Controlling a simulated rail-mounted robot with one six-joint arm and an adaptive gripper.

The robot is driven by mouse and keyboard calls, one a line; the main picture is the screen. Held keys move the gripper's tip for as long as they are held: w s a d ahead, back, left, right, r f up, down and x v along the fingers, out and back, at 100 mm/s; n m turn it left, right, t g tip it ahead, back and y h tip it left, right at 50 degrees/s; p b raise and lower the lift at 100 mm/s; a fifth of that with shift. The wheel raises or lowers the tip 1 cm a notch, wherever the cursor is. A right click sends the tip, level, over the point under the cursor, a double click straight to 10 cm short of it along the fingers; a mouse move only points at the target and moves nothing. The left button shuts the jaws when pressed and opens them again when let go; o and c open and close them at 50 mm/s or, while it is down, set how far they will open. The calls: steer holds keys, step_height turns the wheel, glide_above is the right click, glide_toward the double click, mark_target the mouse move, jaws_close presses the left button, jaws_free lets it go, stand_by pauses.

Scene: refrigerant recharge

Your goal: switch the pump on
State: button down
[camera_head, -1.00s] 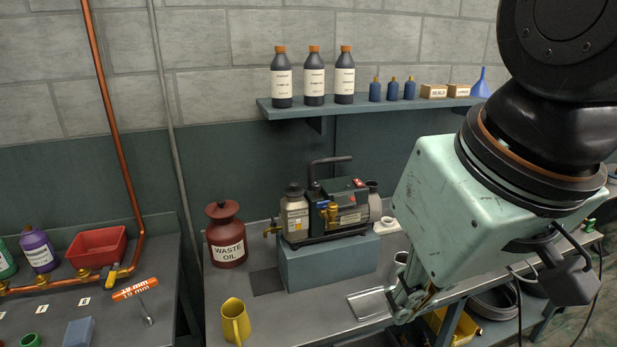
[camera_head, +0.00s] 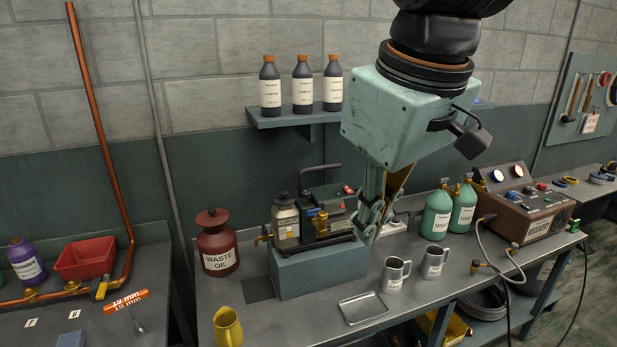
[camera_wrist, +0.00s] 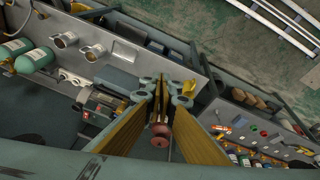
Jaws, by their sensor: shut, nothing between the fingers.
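The pump (camera_head: 322,212) is a dark machine with a black handle, brass fittings and a small red part (camera_head: 348,189) on top. It stands on a blue-grey block (camera_head: 318,270) on the bench. It shows partly in the wrist view (camera_wrist: 97,108). My gripper (camera_head: 367,234) points down, shut and empty, at the pump's right end in the head view and hides part of that end. I cannot tell whether it touches the pump. In the wrist view my gripper (camera_wrist: 166,92) has its fingertips together. No switch can be made out clearly.
A red waste oil can (camera_head: 217,243) stands left of the pump. A metal tray (camera_head: 363,308), two mugs (camera_head: 396,274) and green bottles (camera_head: 437,214) are to the right. A shelf (camera_head: 290,119) with dark bottles is above. A yellow jug (camera_head: 228,328) stands at the front.

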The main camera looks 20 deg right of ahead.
steer(key=w+d+r+n+p, duration=0.1)
steer(key=w+d+r+n, duration=0.1)
steer(key=w, duration=0.4)
steer(key=w+d+r+n+p, duration=0.1)
steer(key=w+r+n, duration=0.1)
steer(key=w, duration=0.4)
steer(key=n+g+p, duration=0.2)
steer(key=n+p, duration=0.4)
steer(key=n, duration=0.5)
glide_above(346, 187)
steer(key=s, duration=0.2)
step_height(346, 187, down, 6)
steer(key=shift+d+f, duration=0.2)
steer(key=shift+f, duration=0.05)
steer(key=shift+s, duration=0.1)
steer(key=shift+w+f, duration=0.3)
steer(key=shift+f, duration=2)
steer(key=shift+w+f, duration=0.35)
steer(key=shift+f, duration=1.95)
steer(key=shift+w+f, duration=0.3)
steer(key=shift+f, duration=2)
steer(key=shift+w+a+p, duration=0.1)
steer(key=shift+a+p, duration=0.1)
steer(key=shift+p, duration=0.25)
